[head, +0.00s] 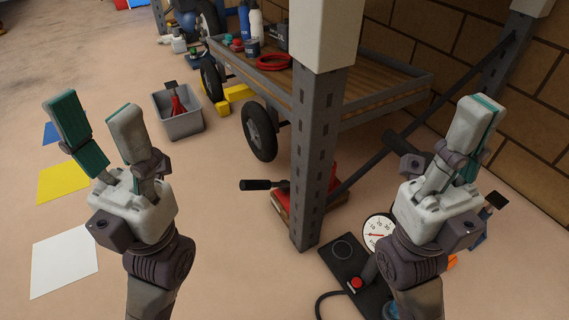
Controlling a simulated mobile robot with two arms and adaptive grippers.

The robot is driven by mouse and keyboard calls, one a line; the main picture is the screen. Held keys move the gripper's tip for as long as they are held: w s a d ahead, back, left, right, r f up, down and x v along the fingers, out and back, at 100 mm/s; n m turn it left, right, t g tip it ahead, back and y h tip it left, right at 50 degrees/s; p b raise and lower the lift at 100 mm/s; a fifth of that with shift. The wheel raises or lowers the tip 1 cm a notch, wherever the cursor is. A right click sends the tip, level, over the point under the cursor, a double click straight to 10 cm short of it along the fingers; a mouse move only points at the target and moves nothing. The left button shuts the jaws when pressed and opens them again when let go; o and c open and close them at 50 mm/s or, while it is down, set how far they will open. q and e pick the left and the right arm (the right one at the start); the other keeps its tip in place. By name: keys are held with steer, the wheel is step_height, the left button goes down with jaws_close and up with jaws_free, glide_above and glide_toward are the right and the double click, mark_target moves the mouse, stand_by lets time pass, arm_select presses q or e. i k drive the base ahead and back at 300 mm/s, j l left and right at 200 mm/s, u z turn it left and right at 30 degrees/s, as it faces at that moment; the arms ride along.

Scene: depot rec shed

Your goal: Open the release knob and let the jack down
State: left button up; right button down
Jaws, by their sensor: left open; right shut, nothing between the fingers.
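A red jack-like body (282,203) sits on the floor behind the grey post, which hides part of it. A black handle (256,184) sticks out from it to the left. I cannot make out which part is the release knob. My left gripper (93,108) is open and empty, raised over the floor to the left of the handle and well apart from it. My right gripper (480,108) is shut with nothing in it, raised to the right of the post.
The perforated post (312,150) stands between my arms. A black control box (345,262) with a red button and a round gauge (377,229) lie near my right arm. A loaded cart (385,97) and a grey bin (180,123) stand behind.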

mark_target(283, 190)
steer(key=j+z, duration=0.1)
steer(key=z, duration=0.25)
steer(key=j+z, duration=0.1)
steer(key=z, duration=0.3)
steer(key=j+z, duration=0.1)
steer(key=z, duration=0.25)
steer(key=j+z, duration=0.25)
steer(key=j, duration=0.2)
steer(key=k+j+z, duration=0.1)
steer(key=j+z, duration=0.15)
steer(key=j, duration=0.15)
steer(key=k+j+z, duration=0.1)
steer(key=j+z, duration=0.15)
steer(key=j, duration=0.2)
steer(key=i+j, duration=0.25)
